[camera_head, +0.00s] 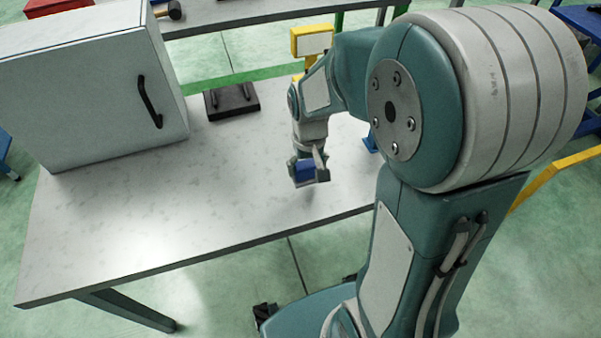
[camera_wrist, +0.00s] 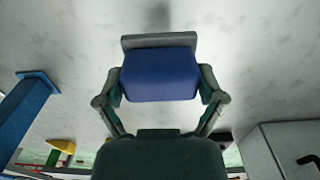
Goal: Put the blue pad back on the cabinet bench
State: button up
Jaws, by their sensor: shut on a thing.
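My gripper (camera_head: 309,171) is shut on the blue pad (camera_wrist: 160,76) and points down over the white cabinet bench (camera_head: 150,225). The pad shows as a small blue patch between the fingers in the head view (camera_head: 304,168). In the wrist view it fills the space between the two side linkages, with a grey finger bar along its far edge. A soft shadow lies on the bench near the gripper, and the pad appears held above the surface. The gripper is right of the bench's middle. Parts of the pad are hidden by the fingers.
A white cabinet (camera_head: 85,95) with a black handle stands on the bench's left. A blue post (camera_wrist: 25,110) stands beside the gripper. The bench's front left and middle are clear.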

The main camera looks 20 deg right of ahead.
aim_at(307, 175)
jog(key=shift+w+d+f, duration=0.3)
jog(key=shift+w+f, duration=0.1)
jog(key=shift+f, duration=0.25)
notch_tip(307, 175, down, 2)
jog(key=shift+d+f, duration=0.15)
jog(key=shift+f, duration=0.5)
jog(key=shift+w+a+f, duration=0.1)
jog(key=shift+a, duration=0.55)
jog(key=o, duration=0.8)
jog(key=shift+d, duration=0.4)
